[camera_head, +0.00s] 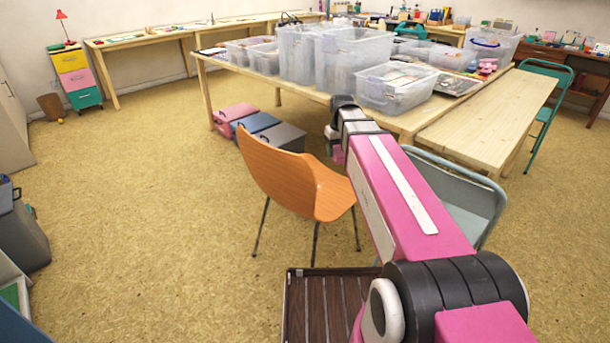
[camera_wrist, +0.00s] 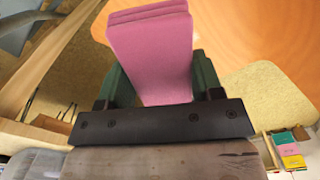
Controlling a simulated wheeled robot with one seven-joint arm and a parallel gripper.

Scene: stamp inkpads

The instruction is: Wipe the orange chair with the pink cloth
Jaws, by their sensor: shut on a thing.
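The orange chair (camera_head: 290,180) stands on the floor near the centre of the head view, beside the table. Its orange surface (camera_wrist: 235,38) fills the upper right of the wrist view. The folded pink cloth (camera_wrist: 152,50) is held between the fingers of my gripper (camera_wrist: 155,88) in the wrist view. The cloth overlaps the chair's surface there; I cannot tell whether they touch. In the head view a bit of the pink cloth (camera_head: 338,154) shows just behind the chair's right edge, and my arm hides most of that area.
A wooden table (camera_head: 240,76) with clear plastic bins (camera_head: 352,60) stands behind the chair. A grey-green chair (camera_head: 468,197) is close on the right, partly behind my arm. Storage boxes (camera_head: 283,137) sit under the table. The floor (camera_head: 130,200) at left is mostly clear.

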